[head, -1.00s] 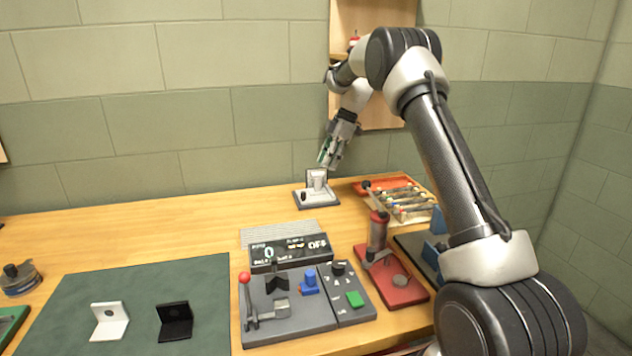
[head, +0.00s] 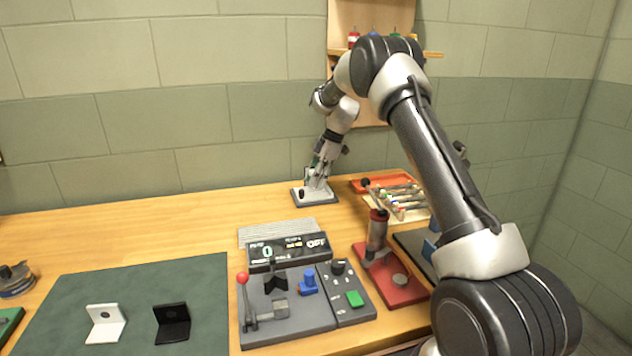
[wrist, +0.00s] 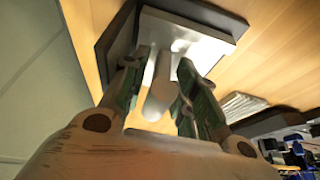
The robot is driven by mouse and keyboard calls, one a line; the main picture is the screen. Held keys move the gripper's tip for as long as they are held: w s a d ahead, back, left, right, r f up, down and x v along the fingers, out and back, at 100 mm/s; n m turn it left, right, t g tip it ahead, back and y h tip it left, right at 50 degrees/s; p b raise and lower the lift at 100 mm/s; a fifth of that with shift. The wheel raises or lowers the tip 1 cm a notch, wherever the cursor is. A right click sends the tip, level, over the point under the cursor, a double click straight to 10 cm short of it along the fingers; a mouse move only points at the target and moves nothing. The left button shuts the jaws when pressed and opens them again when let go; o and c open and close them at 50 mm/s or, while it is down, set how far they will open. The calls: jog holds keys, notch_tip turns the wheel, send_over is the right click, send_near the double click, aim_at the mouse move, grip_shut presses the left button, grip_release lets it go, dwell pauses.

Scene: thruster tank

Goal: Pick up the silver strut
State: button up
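A pale silver upright piece that looks like the silver strut (wrist: 160,88) stands on a white plate (wrist: 205,45) over a dark base, at the back of the bench. In the head view this stand (head: 327,196) is partly hidden by my gripper (head: 317,174), which points down over it. In the wrist view my gripper (wrist: 163,66) has its green-padded fingers on either side of the silver piece. The fingers are apart, with a gap visible on the right side; whether the left finger touches is hard to tell.
A ribbed grey mat (head: 275,232) and a control console (head: 285,318) are in front of the stand. A red tray (head: 378,184) and a rack of small rods (head: 405,203) are to its right. A red-based press (head: 400,287) stands nearer. The bench left of the stand is clear.

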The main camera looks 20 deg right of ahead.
grip_shut()
jog(key=shift+r, duration=0.15)
